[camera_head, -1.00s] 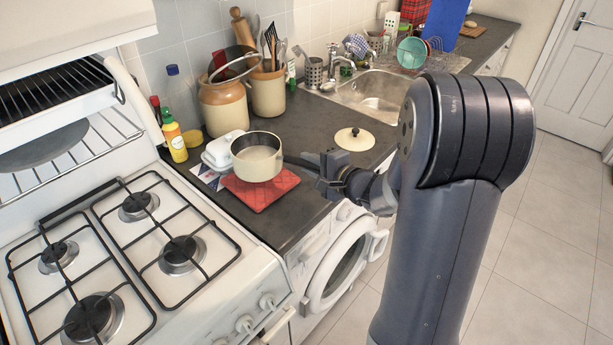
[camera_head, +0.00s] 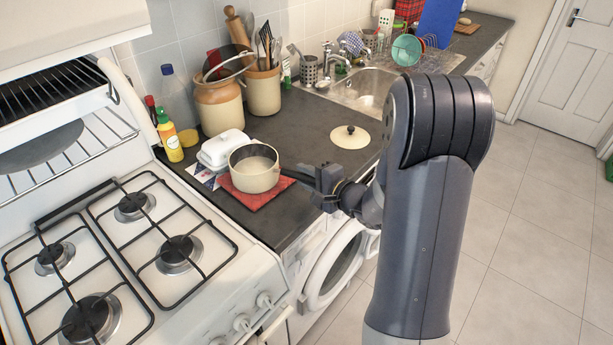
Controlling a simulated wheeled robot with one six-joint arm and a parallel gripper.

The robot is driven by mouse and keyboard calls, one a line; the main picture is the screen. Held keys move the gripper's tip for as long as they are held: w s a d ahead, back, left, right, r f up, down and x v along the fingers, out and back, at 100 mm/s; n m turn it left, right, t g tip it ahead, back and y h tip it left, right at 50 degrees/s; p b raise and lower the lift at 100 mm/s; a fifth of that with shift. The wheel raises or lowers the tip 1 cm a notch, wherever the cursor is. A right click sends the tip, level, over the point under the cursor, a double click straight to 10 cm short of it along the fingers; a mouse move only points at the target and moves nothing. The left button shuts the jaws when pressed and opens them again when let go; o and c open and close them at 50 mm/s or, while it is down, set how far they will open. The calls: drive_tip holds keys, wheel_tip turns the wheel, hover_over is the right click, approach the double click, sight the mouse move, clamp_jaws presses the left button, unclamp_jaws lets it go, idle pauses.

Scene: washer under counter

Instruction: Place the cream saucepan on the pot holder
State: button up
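The cream saucepan (camera_head: 254,176) is upright over the red pot holder (camera_head: 262,198), whose front and right parts show around it. Whether the pan's base touches the pot holder or hovers just above it is hard to tell. The pan's dark handle (camera_head: 290,171) points right to my gripper (camera_head: 318,180), which is at the handle's end. My gripper appears shut on the handle; its fingertips are small and partly hidden by the gripper's own body. The cream lid (camera_head: 350,137) with a dark knob lies on the counter behind my gripper.
A white butter dish (camera_head: 221,148) stands close behind the pan, on the left. A yellow bottle (camera_head: 169,138) and utensil crocks (camera_head: 220,104) line the wall. The gas hob (camera_head: 205,268) is at left, the washer (camera_head: 335,265) below. Dark counter (camera_head: 300,125) is clear near the lid.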

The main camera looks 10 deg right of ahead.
drive_tip(key=o, duration=0.3)
drive_tip(key=shift+r, duration=0.1)
drive_tip(key=b+v, duration=0.2)
drive_tip(key=v, duration=1)
drive_tip(key=shift+b, duration=0.4)
drive_tip(key=p+x, duration=0.3)
drive_tip(key=x, duration=0.9)
